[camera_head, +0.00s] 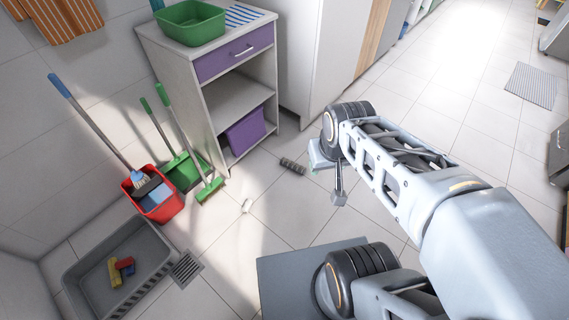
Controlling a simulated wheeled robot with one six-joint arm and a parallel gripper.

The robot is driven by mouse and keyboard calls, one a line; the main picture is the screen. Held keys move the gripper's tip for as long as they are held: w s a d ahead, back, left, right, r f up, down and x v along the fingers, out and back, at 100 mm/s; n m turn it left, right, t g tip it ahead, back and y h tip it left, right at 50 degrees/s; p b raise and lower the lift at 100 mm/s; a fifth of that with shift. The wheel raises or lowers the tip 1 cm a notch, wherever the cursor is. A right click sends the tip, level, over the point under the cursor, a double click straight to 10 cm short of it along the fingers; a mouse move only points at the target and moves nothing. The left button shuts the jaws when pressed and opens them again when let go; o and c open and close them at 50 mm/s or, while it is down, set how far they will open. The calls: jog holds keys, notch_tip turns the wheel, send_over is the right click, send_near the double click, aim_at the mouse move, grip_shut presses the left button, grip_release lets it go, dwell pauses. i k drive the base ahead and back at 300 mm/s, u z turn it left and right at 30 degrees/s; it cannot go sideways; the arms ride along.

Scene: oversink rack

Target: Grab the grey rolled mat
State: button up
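A small dark grey ridged roll (292,165), which looks like the rolled mat, lies on the tiled floor in front of the cabinet. My gripper (326,183) hangs from the arm just to the right of the roll in the picture. Its two fingers are apart with floor showing between them, and nothing is seen held.
A white cabinet (197,62) with a purple drawer stands behind the roll. A red bucket (163,208), green dustpan (190,176) and grey basin (75,268) stand further left. Floor around the roll is clear.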

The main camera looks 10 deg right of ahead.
aim_at(297, 167)
jog(key=i, duration=1.35)
jog(key=z, duration=0.65)
